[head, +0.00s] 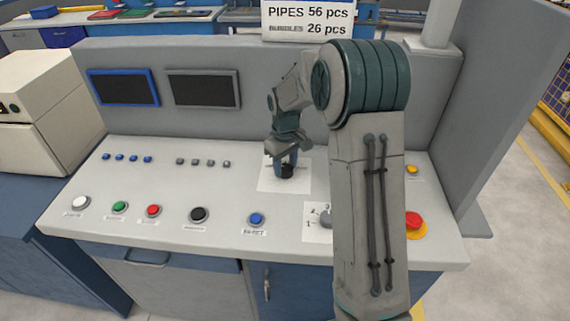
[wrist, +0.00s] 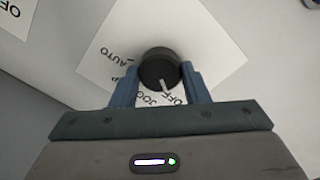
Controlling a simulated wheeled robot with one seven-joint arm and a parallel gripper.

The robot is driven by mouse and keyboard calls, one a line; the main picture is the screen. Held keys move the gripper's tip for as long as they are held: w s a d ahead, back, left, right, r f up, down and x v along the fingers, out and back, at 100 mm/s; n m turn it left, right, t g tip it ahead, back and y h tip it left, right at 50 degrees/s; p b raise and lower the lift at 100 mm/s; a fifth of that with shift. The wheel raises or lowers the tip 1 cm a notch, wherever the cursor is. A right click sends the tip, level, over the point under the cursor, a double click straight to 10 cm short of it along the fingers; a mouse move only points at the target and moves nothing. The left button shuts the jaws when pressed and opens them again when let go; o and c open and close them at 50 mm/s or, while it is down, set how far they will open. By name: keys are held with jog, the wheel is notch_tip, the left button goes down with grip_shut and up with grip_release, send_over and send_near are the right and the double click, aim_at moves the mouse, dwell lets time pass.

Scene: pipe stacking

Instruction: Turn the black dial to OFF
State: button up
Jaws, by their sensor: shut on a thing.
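The black dial (head: 287,172) stands on a white label card on the sloped console, below my gripper (head: 285,155). In the wrist view the round dial (wrist: 158,66) sits between the two blue fingers of my gripper (wrist: 160,76), which are shut on its sides. A white pointer mark on the dial's near edge points down and slightly right, toward the word OFF (wrist: 174,101). JOG (wrist: 147,99) is printed to the left of it and AUTO (wrist: 127,57) at the upper left. Part of the card's printing is hidden by my fingers.
A grey selector (head: 326,221) on another white card is partly hidden by my arm. A red emergency button (head: 413,221) is at the right. A blue button (head: 256,219), a black button (head: 199,215) and others line the front. Two dark screens (head: 125,88) stand behind.

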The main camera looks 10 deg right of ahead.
aim_at(285, 167)
jog(key=o, duration=1)
jog(key=shift+c, duration=0.2)
jog(key=shift+r, duration=0.1)
notch_tip(285, 167, up, 14)
jog(key=shift+b, duration=0.35)
